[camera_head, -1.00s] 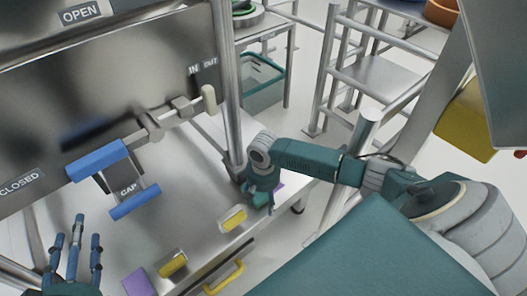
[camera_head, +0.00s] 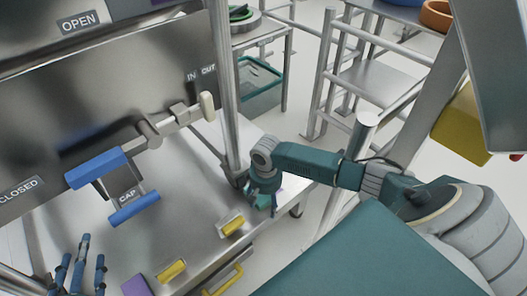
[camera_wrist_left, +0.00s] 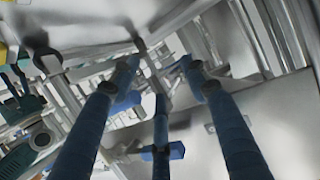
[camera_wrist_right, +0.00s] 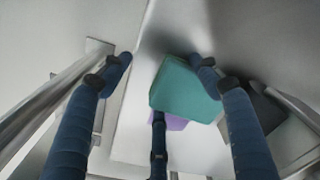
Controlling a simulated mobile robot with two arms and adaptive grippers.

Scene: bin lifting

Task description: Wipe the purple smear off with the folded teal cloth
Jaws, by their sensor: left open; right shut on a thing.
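The teal cloth (camera_wrist_right: 185,88) is a thick folded block between the fingers of my right gripper (camera_wrist_right: 165,75), seen in the right wrist view. My right gripper (camera_head: 262,203) is shut on it, low over the right end of the steel worktop in the head view. The purple smear (camera_wrist_right: 177,122) shows partly from under the cloth's edge; the cloth and a finger hide the rest. I cannot tell whether the cloth touches the surface. My left gripper (camera_head: 82,262) is open and empty at the lower left, fingers pointing up.
A steel panel with a blue-handled latch (camera_head: 134,208) stands behind the worktop. Yellow-topped blocks (camera_head: 231,226) and a purple block (camera_head: 136,286) lie along the front edge. A steel post (camera_head: 226,100) rises close behind my right gripper. A teal bin (camera_head: 258,88) is further back.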

